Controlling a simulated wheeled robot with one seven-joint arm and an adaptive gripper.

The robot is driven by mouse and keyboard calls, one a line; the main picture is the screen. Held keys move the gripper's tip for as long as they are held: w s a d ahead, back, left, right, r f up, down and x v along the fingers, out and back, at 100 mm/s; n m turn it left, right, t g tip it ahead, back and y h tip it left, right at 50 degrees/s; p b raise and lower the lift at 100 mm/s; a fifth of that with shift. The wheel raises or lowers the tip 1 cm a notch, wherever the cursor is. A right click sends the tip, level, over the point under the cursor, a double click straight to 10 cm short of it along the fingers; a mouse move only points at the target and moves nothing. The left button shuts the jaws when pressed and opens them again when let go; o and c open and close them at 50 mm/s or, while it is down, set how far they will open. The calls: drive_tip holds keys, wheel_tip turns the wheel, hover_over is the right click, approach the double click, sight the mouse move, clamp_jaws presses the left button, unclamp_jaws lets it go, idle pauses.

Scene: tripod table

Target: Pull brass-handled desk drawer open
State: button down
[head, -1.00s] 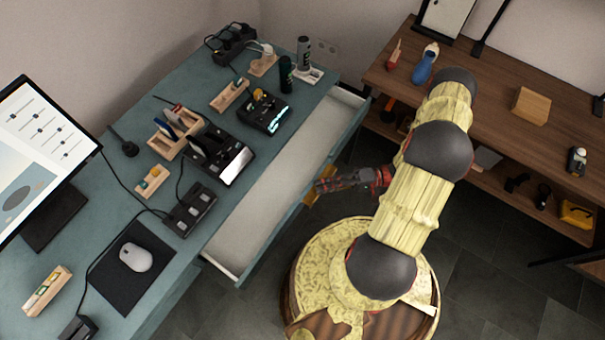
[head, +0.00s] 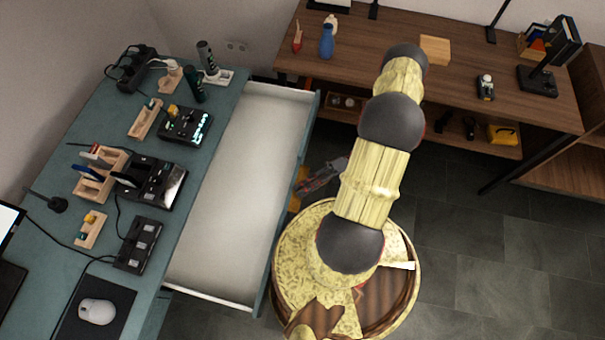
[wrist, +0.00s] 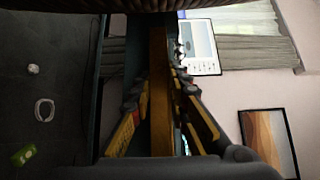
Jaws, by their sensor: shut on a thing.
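The teal desk drawer (head: 240,180) stands well out from the desk (head: 65,150) in the head view. Its pale inside is empty. The brass handle (head: 296,192) is on the drawer's outer front and is partly hidden by my gripper (head: 304,184). In the wrist view the brass handle (wrist: 160,90) runs as a long bar between the two fingers of my gripper (wrist: 162,120). My gripper is shut on the handle.
A wooden bench (head: 470,70) with a blue bottle (head: 327,42) stands at the back right. A mouse (head: 97,311), chargers and several small holders lie on the desk. A round tripod table is not clearly distinguishable. Dark tiled floor (head: 480,240) is free at the right.

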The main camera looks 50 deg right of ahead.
drive_tip(key=c, duration=1.8)
unclamp_jaws()
drive_tip(key=shift+f, duration=0.2)
drive_tip(key=shift+o, duration=0.2)
drive_tip(key=shift+d, duration=0.1)
drive_tip(key=v, duration=1.2)
drive_tip(key=shift+w+r, duration=0.1)
drive_tip(key=shift+r, duration=0.05)
